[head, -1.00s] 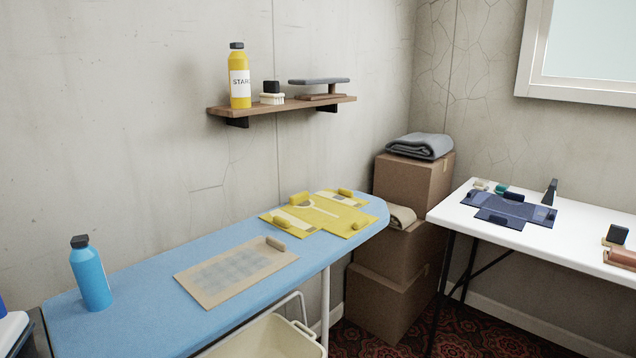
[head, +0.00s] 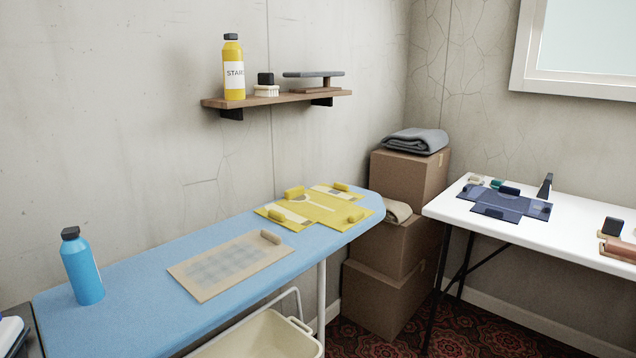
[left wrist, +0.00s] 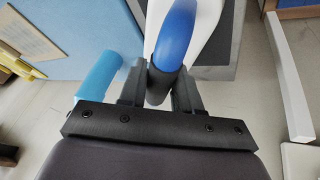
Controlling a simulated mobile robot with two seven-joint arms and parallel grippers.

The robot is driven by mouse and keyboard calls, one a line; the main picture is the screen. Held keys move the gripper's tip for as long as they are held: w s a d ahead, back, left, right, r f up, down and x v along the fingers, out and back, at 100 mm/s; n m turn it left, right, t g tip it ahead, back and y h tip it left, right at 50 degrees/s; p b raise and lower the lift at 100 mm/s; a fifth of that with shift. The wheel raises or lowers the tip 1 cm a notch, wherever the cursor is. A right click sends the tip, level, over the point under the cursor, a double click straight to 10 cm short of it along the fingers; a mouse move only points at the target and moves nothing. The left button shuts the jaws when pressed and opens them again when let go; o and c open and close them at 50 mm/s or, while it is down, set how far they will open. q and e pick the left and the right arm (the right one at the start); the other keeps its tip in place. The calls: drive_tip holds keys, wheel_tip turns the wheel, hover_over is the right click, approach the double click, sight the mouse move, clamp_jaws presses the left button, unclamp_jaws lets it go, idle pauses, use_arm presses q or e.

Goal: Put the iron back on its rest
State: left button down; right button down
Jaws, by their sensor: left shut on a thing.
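The iron is white with a blue and dark grey handle; in the left wrist view its handle (left wrist: 173,38) lies between my left gripper's fingers (left wrist: 160,88). My left gripper is shut on that handle. The white body (left wrist: 210,25) shows beside and behind it. A dark grey flat surface (left wrist: 215,72) shows below the iron; I cannot tell whether the iron touches it or whether it is the rest. In the head view a white part of the iron (head: 9,333) shows at the left edge, over a dark grey edge (head: 33,330). My right gripper is in neither view.
A blue bottle (head: 82,266) stands on the blue ironing board (head: 130,318), and is close left of my left gripper in the wrist view (left wrist: 100,76). A pressing cloth (head: 228,265) and yellow shirt (head: 318,208) lie farther along the board.

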use_arm(q)
drive_tip(key=shift+f, duration=0.15)
idle(0.4)
drive_tip(key=c, duration=0.8)
unclamp_jaws()
drive_tip(key=shift+o, duration=1.1)
drive_tip(key=shift+f, duration=0.2)
drive_tip(key=shift+o, duration=0.9)
drive_tip(key=shift+r, duration=0.1)
drive_tip(key=v, duration=0.7)
drive_tip(key=shift+b, duration=0.3)
drive_tip(key=shift+d, duration=0.1)
